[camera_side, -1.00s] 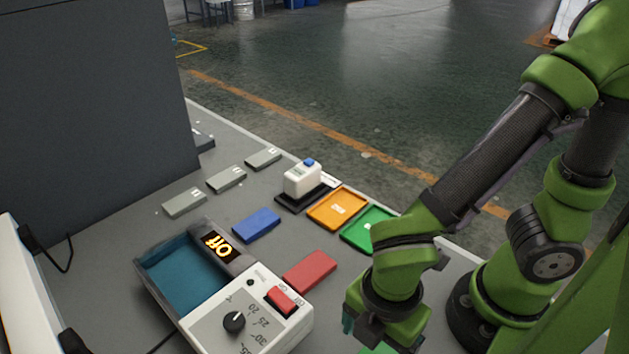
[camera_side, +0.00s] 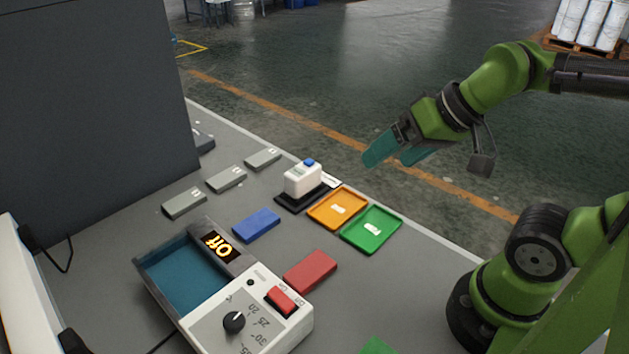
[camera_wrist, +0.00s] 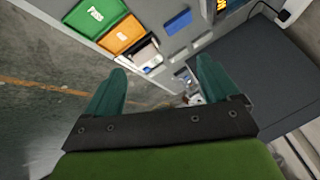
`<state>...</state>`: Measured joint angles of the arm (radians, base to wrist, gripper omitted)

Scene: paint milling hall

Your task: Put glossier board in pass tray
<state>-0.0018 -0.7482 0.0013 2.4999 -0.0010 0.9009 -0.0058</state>
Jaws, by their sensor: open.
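The trays are a green tray (camera_side: 372,230) and an orange tray (camera_side: 338,208), side by side with white labels too small to read surely. Three coloured boards lie flat on the bench: blue (camera_side: 256,225), red (camera_side: 310,271) and green (camera_side: 378,347), the last cut off by the frame edge. Which is glossier cannot be told. My gripper (camera_side: 393,154) is open and empty, raised beyond the trays. In the wrist view my gripper (camera_wrist: 160,68) shows the green tray (camera_wrist: 95,14), orange tray (camera_wrist: 121,34) and blue board (camera_wrist: 178,21) beyond its fingers.
A white meter (camera_side: 303,178) with a blue button stands on a black base beside the orange tray. Several grey labelled blocks (camera_side: 226,179) lie behind the blue board. A dark cabinet (camera_side: 90,110) stands left.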

